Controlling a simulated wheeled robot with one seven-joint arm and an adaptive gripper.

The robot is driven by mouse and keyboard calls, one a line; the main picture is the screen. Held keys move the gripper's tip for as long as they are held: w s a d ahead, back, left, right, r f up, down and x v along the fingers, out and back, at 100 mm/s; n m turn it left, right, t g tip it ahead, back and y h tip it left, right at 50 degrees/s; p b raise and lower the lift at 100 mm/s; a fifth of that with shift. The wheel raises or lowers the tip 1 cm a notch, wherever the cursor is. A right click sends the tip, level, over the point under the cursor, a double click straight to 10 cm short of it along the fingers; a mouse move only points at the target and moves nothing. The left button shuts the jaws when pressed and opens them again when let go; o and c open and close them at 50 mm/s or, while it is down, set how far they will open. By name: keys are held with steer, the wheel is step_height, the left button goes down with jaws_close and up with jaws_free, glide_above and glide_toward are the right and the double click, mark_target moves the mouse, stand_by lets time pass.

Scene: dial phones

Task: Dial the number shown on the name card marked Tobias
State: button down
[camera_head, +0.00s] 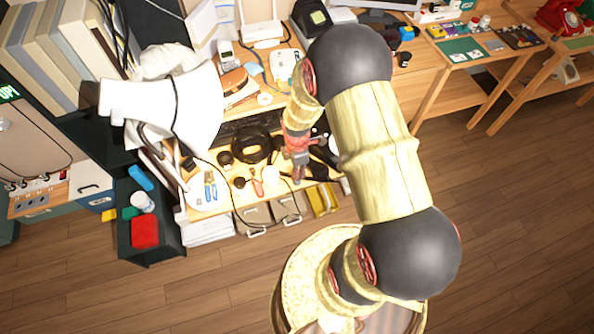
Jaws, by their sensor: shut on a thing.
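My gripper (297,177), red and grey, points down over the cluttered wooden desk, right of a black ring-shaped object. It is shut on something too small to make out. A light device that looks like a phone (285,66) sits at the back of the desk, partly beside my arm. A pale handset-like device (226,55) stands at the back left. A red phone (560,16) is on the far right table. No name card marked Tobias can be read here.
A black ring-shaped object (251,145) and blue-handled pliers (210,187) lie on the desk. A white lamp-like shape (195,105) covers its left part. A dark bin (148,213) with a red item stands at left. Wooden floor (510,220) is open at right.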

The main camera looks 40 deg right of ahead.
steer(key=shift+f+b, duration=0.6)
steer(key=shift+f, duration=0.4)
steer(key=c, duration=1.8)
jaws_free()
steer(key=shift+o, duration=0.2)
step_height(320, 180, up, 12)
steer(key=shift+r, duration=0.1)
